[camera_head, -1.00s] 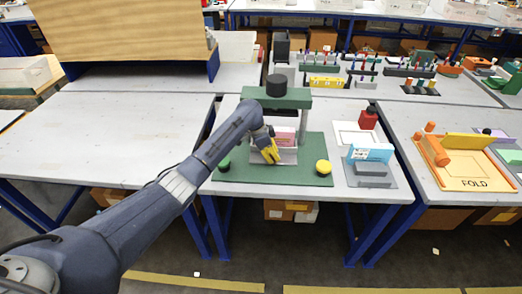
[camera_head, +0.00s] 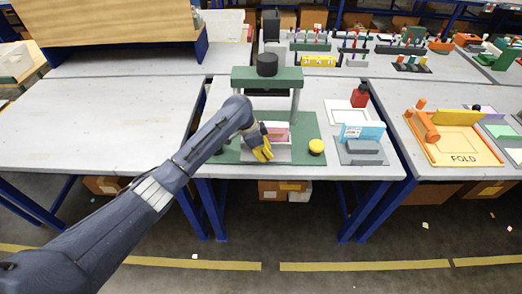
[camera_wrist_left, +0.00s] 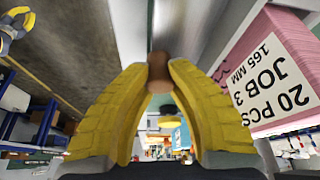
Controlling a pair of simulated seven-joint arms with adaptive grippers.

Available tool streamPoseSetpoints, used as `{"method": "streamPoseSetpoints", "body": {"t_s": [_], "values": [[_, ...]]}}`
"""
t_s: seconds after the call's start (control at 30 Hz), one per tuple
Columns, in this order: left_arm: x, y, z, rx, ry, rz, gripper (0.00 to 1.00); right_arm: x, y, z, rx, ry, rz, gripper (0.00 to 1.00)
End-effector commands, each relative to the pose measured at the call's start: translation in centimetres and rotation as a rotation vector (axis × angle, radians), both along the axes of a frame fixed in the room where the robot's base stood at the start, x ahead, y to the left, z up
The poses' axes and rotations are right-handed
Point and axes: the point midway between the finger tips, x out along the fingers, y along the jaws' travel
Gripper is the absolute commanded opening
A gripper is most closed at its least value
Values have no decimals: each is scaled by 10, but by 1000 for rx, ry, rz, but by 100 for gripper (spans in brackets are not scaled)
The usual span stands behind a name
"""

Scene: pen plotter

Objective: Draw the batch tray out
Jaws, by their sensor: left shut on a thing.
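The batch tray (camera_head: 281,154) is a pale grey tray low in the green press (camera_head: 281,75). It carries a pink block (camera_head: 276,131). The tray's front is close to the front edge of the green base (camera_head: 229,155). In the wrist view the pink block (camera_wrist_left: 262,62) has a white label reading "20 PCS JOB 3 165 MM". My left gripper (camera_head: 262,152) is at the tray's front. Its yellow fingers are shut on a brown knob (camera_wrist_left: 159,72). A small yellow-and-blue gripper (camera_wrist_left: 15,24), probably my right one, is cut off at the wrist view's corner; its jaw state is unclear.
A yellow button (camera_head: 316,146) sits on the base right of the tray. A blue box-like piece (camera_head: 362,132) and a red bottle (camera_head: 360,96) stand further right. The left table (camera_head: 95,120) is bare. Open floor lies in front of the bench.

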Motion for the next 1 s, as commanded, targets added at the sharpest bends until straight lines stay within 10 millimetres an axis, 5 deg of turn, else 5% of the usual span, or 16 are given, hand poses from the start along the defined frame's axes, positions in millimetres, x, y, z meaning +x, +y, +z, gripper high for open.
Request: {"method": "streamPoseSetpoints", "body": {"t_s": [0.17,0.2,0.47,0.77,1.0], "values": [[-5,-7,-1,-11,7,-11,0,-1,0,0,0,1,0,0],[-5,-7,-1,-11,8,-12,21,-1,0,0,0,1,0,0],[-4,-4,-1,-7,6,-8,50,-2,0,0,0,3,0,0],[-2,-1,1,-4,3,-6,50,-1,-2,0,-2,2,1,0],[-4,10,27,-2,0,-7,50,-1,-1,0,-1,2,1,0]]}}
